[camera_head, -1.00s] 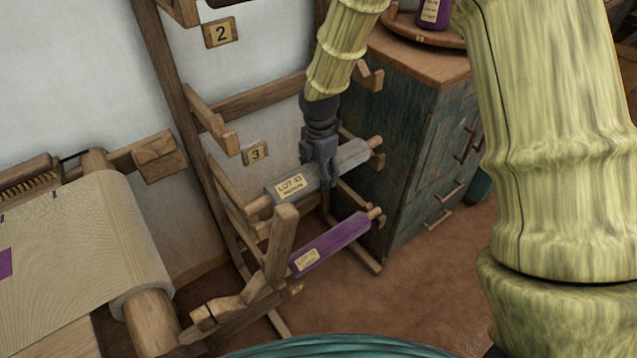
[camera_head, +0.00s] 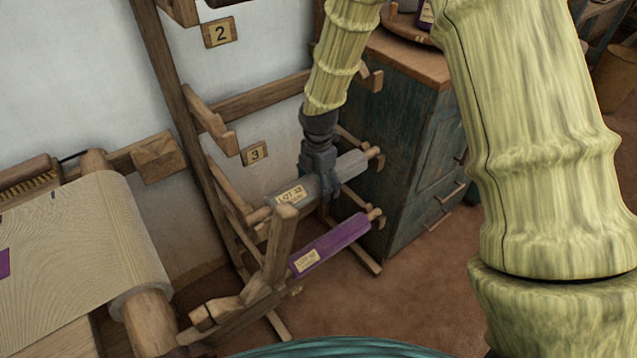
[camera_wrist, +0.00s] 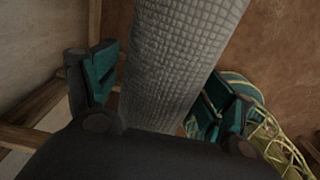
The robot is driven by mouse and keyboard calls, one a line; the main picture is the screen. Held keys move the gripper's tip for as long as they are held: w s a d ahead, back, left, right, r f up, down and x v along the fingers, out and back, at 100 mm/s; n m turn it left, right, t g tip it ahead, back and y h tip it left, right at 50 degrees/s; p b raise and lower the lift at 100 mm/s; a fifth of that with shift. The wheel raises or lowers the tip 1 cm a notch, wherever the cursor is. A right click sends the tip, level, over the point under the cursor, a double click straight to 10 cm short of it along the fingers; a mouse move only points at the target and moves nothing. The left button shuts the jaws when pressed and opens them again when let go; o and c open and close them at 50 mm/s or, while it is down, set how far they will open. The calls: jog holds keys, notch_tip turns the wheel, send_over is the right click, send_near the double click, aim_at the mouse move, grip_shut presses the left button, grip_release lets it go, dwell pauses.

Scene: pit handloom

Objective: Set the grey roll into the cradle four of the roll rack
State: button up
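The roll rack (camera_head: 175,110) has tags 2 and 3; no tag 4 is readable. The roll's rod ends are close to rack arms below tag 3 (camera_head: 254,154); whether they rest there I cannot tell.
The purple roll (camera_head: 330,243) lies just below the grey one. A wooden post (camera_head: 280,240) stands in front of its left end. A blue-green cabinet (camera_head: 415,150) is close on the right. The loom's cloth beam (camera_head: 120,240) is at left.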

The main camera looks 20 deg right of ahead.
notch_tip(320, 180, up, 12)
jog(key=shift+r+p, duration=0.15)
jog(key=shift+p, duration=0.7)
dwell(0.4)
